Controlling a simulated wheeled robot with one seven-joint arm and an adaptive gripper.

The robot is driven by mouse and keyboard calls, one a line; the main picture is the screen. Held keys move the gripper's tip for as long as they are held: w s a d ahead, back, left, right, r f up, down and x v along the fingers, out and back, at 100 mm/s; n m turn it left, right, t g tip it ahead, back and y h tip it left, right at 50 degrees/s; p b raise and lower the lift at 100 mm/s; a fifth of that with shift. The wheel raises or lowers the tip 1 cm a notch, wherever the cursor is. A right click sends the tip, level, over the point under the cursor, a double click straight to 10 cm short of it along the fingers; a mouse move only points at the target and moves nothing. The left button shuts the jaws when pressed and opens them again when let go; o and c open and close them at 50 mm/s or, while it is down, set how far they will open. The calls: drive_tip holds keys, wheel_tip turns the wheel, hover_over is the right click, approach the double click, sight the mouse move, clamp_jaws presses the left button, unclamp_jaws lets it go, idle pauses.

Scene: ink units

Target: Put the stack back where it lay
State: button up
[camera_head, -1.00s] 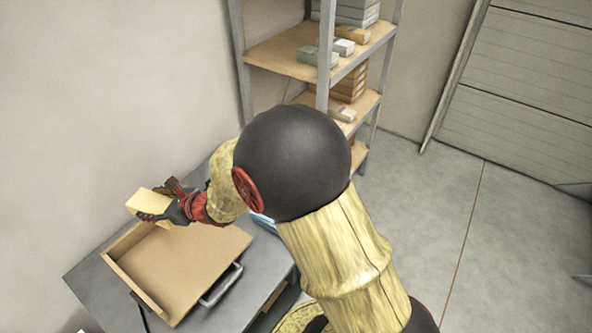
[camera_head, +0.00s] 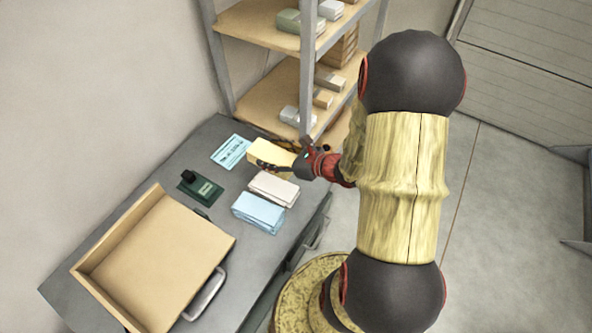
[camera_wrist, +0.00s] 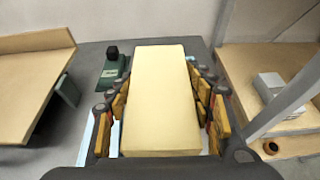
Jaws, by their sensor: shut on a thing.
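The pale yellow stack (camera_head: 268,151) is a flat block of slips between the fingers of my gripper (camera_head: 282,165), over the far end of the grey worktop (camera_head: 222,222). In the wrist view the yellow stack (camera_wrist: 160,100) fills the middle, with the fingers (camera_wrist: 160,108) closed along both long sides. I cannot tell whether its underside touches the worktop. A pinkish-white stack (camera_head: 274,188) and a light blue stack (camera_head: 258,212) lie in a row just nearer than it. A light blue card with dark writing (camera_head: 231,152) lies to its left.
A shallow wooden tray (camera_head: 150,262) with a metal handle stands at the worktop's near left. A dark green stamp-like device (camera_head: 201,188) sits between tray and card. A shelf rack (camera_head: 305,75) with boxes rises close behind my gripper.

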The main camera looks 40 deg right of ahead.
sight(289, 174)
drive_tip(key=s, duration=0.6)
drive_tip(key=s+d, duration=0.1)
drive_tip(key=s, duration=0.3)
drive_tip(key=shift+s+d+f, duration=0.1)
drive_tip(key=shift+f, duration=0.3)
drive_tip(key=w+d+f+b, duration=0.1)
drive_tip(key=w+d+f, duration=0.1)
drive_tip(key=w+f, duration=0.1)
drive_tip(key=w+d+f+b, duration=0.1)
drive_tip(key=w+d+f, duration=0.2)
drive_tip(key=w+d+f+b, duration=0.2)
drive_tip(key=w+d+f, duration=0.1)
drive_tip(key=w, duration=0.1)
drive_tip(key=shift+w, duration=0.1)
drive_tip(key=shift+w+d+f+b, duration=0.15)
drive_tip(key=shift+f+b, duration=0.25)
drive_tip(key=shift+f, duration=0.6)
drive_tip(key=shift+w+d+f+b, duration=0.15)
drive_tip(key=shift+f+b, duration=0.25)
drive_tip(key=shift+f, duration=0.55)
drive_tip(key=shift+f, duration=0.2)
drive_tip(key=o, duration=1.7)
drive_tip(key=shift+r, duration=0.1)
